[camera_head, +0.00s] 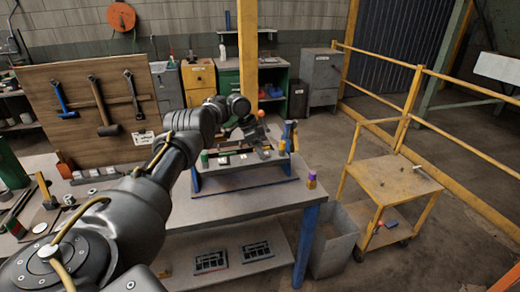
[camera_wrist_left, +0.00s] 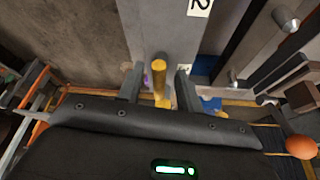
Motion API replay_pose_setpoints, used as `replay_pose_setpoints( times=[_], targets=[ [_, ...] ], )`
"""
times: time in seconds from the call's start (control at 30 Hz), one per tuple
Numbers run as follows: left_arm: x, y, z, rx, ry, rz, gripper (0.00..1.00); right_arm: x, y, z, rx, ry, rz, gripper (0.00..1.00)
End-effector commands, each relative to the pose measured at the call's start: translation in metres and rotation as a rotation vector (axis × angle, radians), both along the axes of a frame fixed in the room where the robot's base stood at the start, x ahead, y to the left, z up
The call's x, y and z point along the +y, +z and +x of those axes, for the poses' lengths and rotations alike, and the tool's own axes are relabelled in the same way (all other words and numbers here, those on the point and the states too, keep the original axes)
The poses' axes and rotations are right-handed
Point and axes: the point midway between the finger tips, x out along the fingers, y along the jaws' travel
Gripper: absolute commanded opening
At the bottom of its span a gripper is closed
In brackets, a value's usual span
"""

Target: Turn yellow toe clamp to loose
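The yellow toe clamp shows in the left wrist view as an upright yellow post (camera_wrist_left: 159,78), between the two fingers of my left gripper (camera_wrist_left: 158,85). The fingers are apart, with a gap visible on each side of the post. I cannot tell its turn position. In the head view my left gripper (camera_head: 262,142) is small and dark, over the right end of a raised fixture on blue legs (camera_head: 240,183). A small yellow part (camera_head: 282,148) shows just right of the gripper. My right gripper is not in view.
The fixture stands on a grey workbench (camera_head: 240,205). A grey bin (camera_head: 335,240) and a yellow cart (camera_head: 395,183) are to the right. A tool board (camera_head: 75,120) stands at the left.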

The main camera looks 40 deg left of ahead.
Motion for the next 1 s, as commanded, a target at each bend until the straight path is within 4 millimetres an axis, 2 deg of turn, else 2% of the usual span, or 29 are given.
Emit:
replay_pose_setpoints(
  times=[0.27, 0.37, 0.7, 0.83, 1.0],
  targets=[
    [0.001, 0.004, -0.001, -0.001, 0.001, 0.0, 0.36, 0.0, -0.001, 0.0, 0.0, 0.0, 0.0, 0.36],
    [0.005, 0.014, -0.003, -0.003, 0.003, -0.001, 0.36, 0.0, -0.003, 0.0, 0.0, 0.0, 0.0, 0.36],
    [0.023, 0.075, -0.02, -0.004, 0.002, -0.003, 0.36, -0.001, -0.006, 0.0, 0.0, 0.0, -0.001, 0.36],
    [0.027, 0.091, -0.025, -0.003, 0.0, -0.002, 0.36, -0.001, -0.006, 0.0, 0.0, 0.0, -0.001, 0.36],
    [0.03, 0.099, -0.028, 0.0, 0.001, 0.0, 0.36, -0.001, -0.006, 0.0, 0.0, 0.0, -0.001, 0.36]
  ],
)
